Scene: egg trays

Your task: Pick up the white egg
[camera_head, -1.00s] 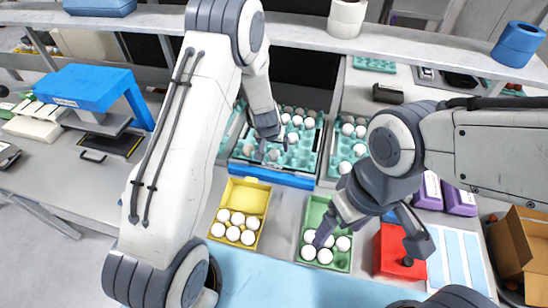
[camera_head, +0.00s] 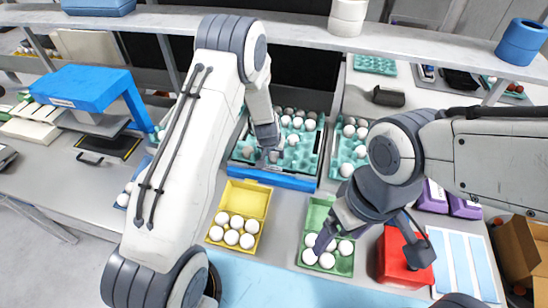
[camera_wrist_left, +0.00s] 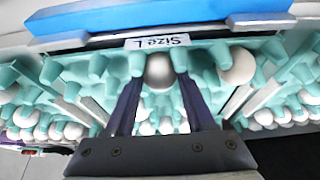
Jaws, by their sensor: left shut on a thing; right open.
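A white egg (camera_wrist_left: 159,72) is between the fingers of my left gripper (camera_wrist_left: 162,85) in the left wrist view, and the gripper is shut on it. The egg is at the teal egg tray (camera_wrist_left: 110,62), beside the label "Size L". In the head view my left gripper (camera_head: 268,150) is over the same tray, which has a blue front edge (camera_head: 272,178). Whether the egg is clear of its cup I cannot tell. My right gripper (camera_head: 388,240) is open and empty, above the area between the green carton (camera_head: 342,265) and a red box (camera_head: 396,262).
Other white eggs sit in the teal tray around my left gripper. A second teal tray (camera_head: 336,178) with eggs is to its right. A yellow carton (camera_head: 250,200) with several white eggs stands in front. A shelf (camera_head: 300,28) runs above the trays.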

